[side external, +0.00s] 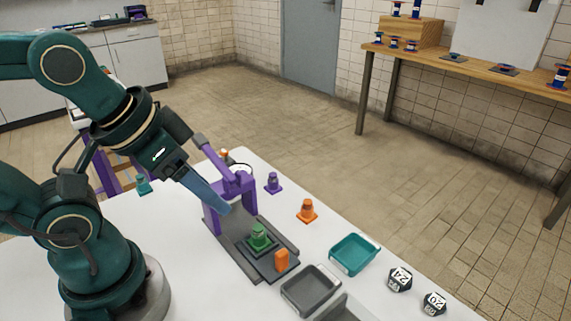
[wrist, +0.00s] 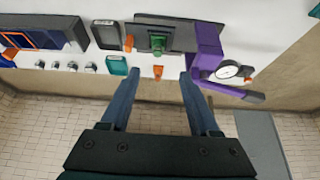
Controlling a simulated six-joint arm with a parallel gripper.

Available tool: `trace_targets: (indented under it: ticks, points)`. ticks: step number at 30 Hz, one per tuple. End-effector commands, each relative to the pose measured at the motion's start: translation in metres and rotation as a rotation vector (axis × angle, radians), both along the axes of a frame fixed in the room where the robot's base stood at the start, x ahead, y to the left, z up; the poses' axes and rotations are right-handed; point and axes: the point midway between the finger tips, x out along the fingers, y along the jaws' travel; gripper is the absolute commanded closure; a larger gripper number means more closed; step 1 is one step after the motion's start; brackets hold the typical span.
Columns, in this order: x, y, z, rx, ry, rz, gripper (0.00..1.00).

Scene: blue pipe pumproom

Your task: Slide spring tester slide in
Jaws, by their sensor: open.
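The spring tester has a purple frame (side external: 237,184) with a purple lever and a grey railed base (side external: 236,246). Its dark slide plate (side external: 262,262) sits on the base, out in front of the frame, carrying a green stepped piece (side external: 259,237). An orange handle (side external: 281,260) stands at the slide's outer end. In the wrist view, the green piece (wrist: 159,44), orange handle (wrist: 128,43), purple frame (wrist: 207,42) and a round dial gauge (wrist: 228,70) show beyond my fingers.
An orange stepped piece (side external: 307,211) and a purple one (side external: 273,183) stand beside the tester. A teal tray (side external: 353,254), a grey tray (side external: 310,291) and two black numbered blocks (side external: 400,280) lie beyond the handle end. A teal piece (side external: 143,184) stands near my arm.

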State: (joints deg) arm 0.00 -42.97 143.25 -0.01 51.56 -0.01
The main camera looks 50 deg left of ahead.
Motion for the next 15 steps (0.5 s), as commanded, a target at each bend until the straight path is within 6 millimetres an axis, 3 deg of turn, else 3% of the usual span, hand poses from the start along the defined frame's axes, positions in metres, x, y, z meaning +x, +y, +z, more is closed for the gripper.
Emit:
trace_targets:
  ticks: [10, 11, 12, 15]
  points:
    - [0.0, 0.0, 0.0, 0.0, 0.0, 0.0, 0.38]
    - [0.0, 0.0, 0.0, 0.0, 0.0, 0.0, 0.42]
    - [0.0, 0.0, 0.0, -0.001, 0.0, 0.002, 0.53]
    - [0.0027, 0.0, 0.0049, -0.017, -0.013, 0.032, 0.53]
